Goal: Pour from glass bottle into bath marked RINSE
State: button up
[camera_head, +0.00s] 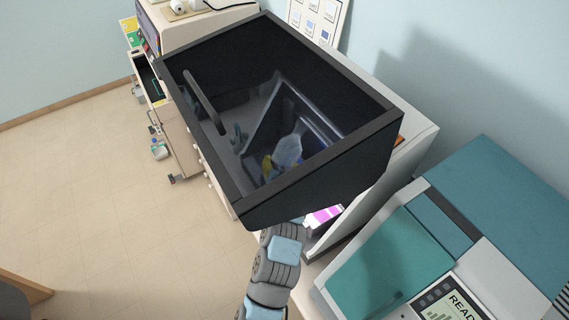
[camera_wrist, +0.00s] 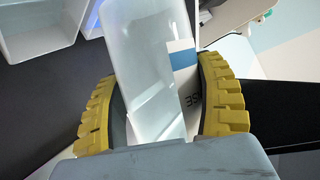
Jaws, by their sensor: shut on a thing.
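My gripper (camera_wrist: 160,108) is shut on a translucent, pale glass bottle (camera_wrist: 150,60), with a yellow ridged pad on each side of it. In the head view the bottle (camera_head: 288,151) shows through the window of a dark hood, tilted, with my yellow gripper (camera_head: 268,166) at its lower left. A white label with a blue band (camera_wrist: 183,62) and upside-down letters ending in "SE" shows beside the bottle in the wrist view, partly covered by it. The bath it may belong to cannot be made out. The bottle's mouth and contents are not clear.
White open containers (camera_wrist: 35,28) stand at the upper left in the wrist view. The dark hood frame (camera_head: 300,190) surrounds my gripper closely. A teal and white machine (camera_head: 400,255) stands at the right. Open drawers (camera_head: 155,85) and clear floor (camera_head: 80,180) are at the left.

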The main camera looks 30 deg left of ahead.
jog(key=shift+s+a+r+m+y+p, duration=0.2)
jog(key=shift+s+a+m+p, duration=0.1)
jog(key=shift+a, duration=0.25)
jog(key=shift+s+a+r+m+y+p, duration=0.2)
jog(key=shift+s+a+m, duration=0.1)
jog(key=shift+a, duration=0.25)
jog(key=shift+f, duration=0.1)
jog(key=shift+s+a+m+g+y+b, duration=0.3)
jog(key=shift+s+a+m, duration=0.2)
jog(key=shift+a, duration=0.2)
jog(key=shift+s+a+m+g+y+b, duration=0.1)
jog(key=shift+s+a+m+y+b, duration=0.1)
jog(key=shift+s+a+m+y, duration=0.4)
dwell(0.8)
jog(key=shift+s+a+f+m+y+b, duration=0.2)
jog(key=shift+a+m+b, duration=0.25)
jog(key=shift+a, duration=0.15)
jog(key=shift+s+a+f+m+y+b, duration=0.1)
jog(key=shift+s+a+m+y+b, duration=0.1)
jog(key=shift+a+m+b, duration=0.3)
dwell(2.5)
jog(key=shift+a+f, duration=0.15)
jog(key=shift+a, duration=0.1)
jog(key=shift+s, duration=0.1)
dwell(0.8)
